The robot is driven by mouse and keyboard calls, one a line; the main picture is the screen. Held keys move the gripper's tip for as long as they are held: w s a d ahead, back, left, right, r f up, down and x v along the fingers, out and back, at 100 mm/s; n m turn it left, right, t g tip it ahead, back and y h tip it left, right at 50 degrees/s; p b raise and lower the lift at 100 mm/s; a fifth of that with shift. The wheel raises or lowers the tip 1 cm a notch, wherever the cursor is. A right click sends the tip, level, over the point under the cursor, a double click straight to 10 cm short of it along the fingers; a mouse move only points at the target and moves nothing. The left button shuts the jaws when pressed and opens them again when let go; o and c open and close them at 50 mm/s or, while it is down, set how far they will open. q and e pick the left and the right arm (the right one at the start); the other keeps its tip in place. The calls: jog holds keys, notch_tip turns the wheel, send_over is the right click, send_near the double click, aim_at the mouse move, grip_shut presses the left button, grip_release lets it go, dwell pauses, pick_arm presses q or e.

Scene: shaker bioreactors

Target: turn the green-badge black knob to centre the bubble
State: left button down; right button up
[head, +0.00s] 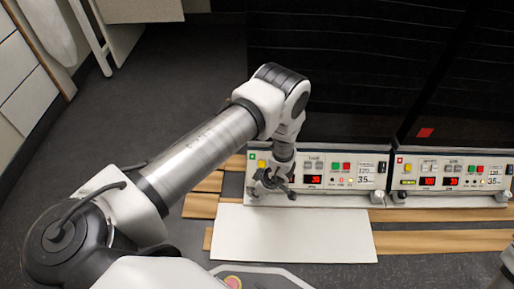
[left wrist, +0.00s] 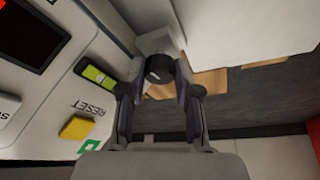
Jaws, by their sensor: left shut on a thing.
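In the left wrist view my left gripper (left wrist: 158,88) is shut on the black knob (left wrist: 159,68), with one finger on each side of it. A green badge (left wrist: 91,146) sits on the white panel near the yellow button. A yellow-green level vial (left wrist: 95,74) in a black frame is on the panel left of the knob; its bubble is too small to place surely. In the head view my left gripper (head: 271,181) is at the lower left corner of the left shaker panel (head: 312,190) and hides the knob.
A second shaker panel (head: 450,184) with a red badge (head: 399,159) stands to the right. A white board (head: 292,235) lies in front of the left panel, over wooden strips (head: 440,241). Dark housings rise behind. The grey floor (head: 190,85) at the left is clear.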

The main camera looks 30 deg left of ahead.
pick_arm(q)
jog(key=shift+n, duration=0.4)
jog(key=c, duration=1.1)
grip_release()
jog(key=shift+r, duration=0.1)
jog(key=v, duration=1.1)
jog(key=shift+w+d+r, duration=0.15)
jog(key=shift+d+r, duration=0.05)
jog(key=shift+r, duration=0.1)
